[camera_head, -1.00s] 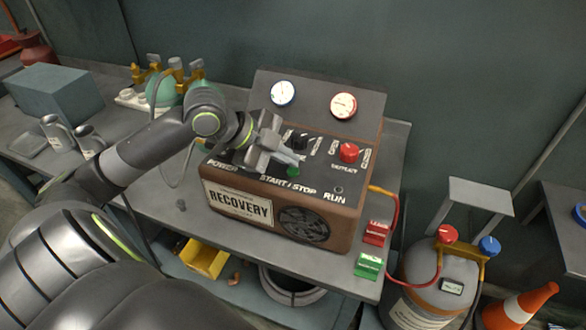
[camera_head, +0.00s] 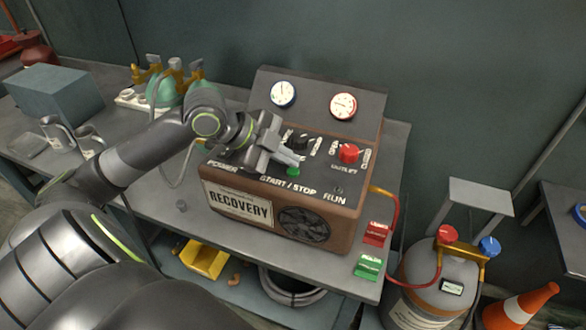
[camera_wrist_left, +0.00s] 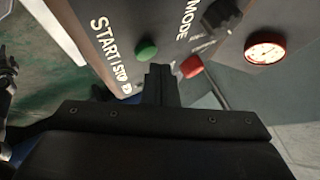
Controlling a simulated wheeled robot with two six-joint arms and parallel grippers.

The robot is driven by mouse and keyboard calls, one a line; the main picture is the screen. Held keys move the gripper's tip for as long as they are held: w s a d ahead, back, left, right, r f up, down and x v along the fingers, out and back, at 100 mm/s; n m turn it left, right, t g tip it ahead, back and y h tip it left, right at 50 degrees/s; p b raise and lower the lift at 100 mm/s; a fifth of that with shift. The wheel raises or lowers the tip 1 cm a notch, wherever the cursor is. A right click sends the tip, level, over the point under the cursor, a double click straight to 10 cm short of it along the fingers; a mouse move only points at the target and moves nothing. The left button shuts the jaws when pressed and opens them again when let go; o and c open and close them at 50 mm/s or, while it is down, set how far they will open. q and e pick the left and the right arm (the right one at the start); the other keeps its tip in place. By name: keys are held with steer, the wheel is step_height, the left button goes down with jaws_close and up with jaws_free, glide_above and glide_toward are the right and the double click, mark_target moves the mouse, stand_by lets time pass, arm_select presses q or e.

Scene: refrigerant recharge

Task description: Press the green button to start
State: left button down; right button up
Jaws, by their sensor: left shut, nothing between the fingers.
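The brown-sided recovery machine (camera_head: 335,217) stands on the grey table. Its green button (camera_head: 293,172) is on the dark sloped panel above the START / STOP label. The button also shows in the left wrist view (camera_wrist_left: 147,50), beside the START/STOP lettering. My left gripper (camera_head: 296,160) is shut and empty, with its fingertips just above and behind the button in the head view. In the wrist view the shut fingers (camera_wrist_left: 159,72) end close beside the button, which is uncovered. I cannot tell whether they touch the panel. My right gripper is not in view.
A red outlet knob (camera_head: 348,152) and a black knob (camera_head: 298,140) sit near the button. Two gauges, one blue-rimmed (camera_head: 283,94) and one red-rimmed (camera_head: 343,105), are on the upright back panel. A grey tank (camera_head: 437,272) stands at the right.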

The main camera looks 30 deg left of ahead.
arm_select(q)
steer(key=shift+f, duration=0.2)
stand_by(0.4)
steer(key=shift+f, duration=0.3)
steer(key=shift+f+b, duration=0.1)
steer(key=shift+b, duration=0.25)
steer(key=shift+r+p, duration=0.6)
steer(key=shift+p, duration=0.05)
step_height(320, 180, up, 6)
steer(key=p, duration=0.5)
steer(key=shift+p, duration=0.35)
